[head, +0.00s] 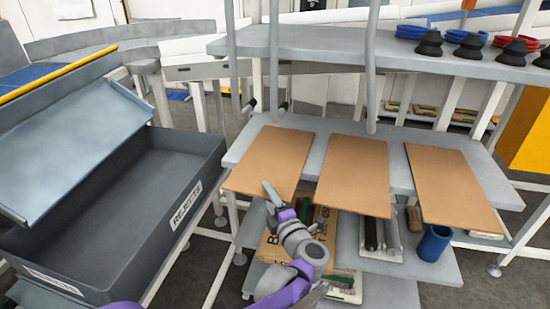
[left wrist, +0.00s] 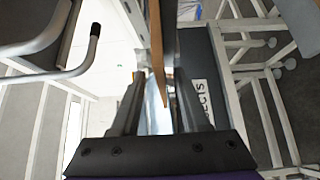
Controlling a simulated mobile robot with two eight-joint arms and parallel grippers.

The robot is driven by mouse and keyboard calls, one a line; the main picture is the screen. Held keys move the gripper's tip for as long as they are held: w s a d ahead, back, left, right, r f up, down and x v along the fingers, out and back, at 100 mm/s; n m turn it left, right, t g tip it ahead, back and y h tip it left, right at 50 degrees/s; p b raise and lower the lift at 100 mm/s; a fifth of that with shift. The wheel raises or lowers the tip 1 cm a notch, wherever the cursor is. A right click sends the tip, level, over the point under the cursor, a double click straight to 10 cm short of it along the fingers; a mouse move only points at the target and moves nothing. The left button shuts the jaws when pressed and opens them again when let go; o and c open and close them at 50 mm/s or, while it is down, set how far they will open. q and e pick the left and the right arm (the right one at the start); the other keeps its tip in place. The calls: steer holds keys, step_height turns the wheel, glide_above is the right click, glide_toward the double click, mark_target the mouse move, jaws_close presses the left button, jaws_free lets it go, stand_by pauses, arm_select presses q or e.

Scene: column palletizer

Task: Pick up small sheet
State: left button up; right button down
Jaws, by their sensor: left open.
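Three thin brown sheets lie flat on the grey middle shelf: a left sheet (head: 268,160), a middle sheet (head: 352,175) and a right sheet (head: 452,187). They look alike in size, so I cannot tell which is the small one. My left gripper (head: 270,192) is at the front edge of the left sheet. In the left wrist view my left gripper (left wrist: 160,88) is open, with a brown sheet (left wrist: 157,45) seen edge-on ahead, between the finger lines. I cannot tell whether the fingers touch it. My right gripper is not in view.
A dark reject bin (head: 150,215) stands at the left. Below are a cardboard box (head: 275,246) and a blue cup (head: 434,243).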

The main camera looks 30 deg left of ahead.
arm_select(q)
steer(key=x, duration=0.3)
steer(key=shift+w+a+f, duration=0.1)
steer(key=shift+w+a, duration=0.1)
steer(key=shift+w, duration=0.05)
jaws_close()
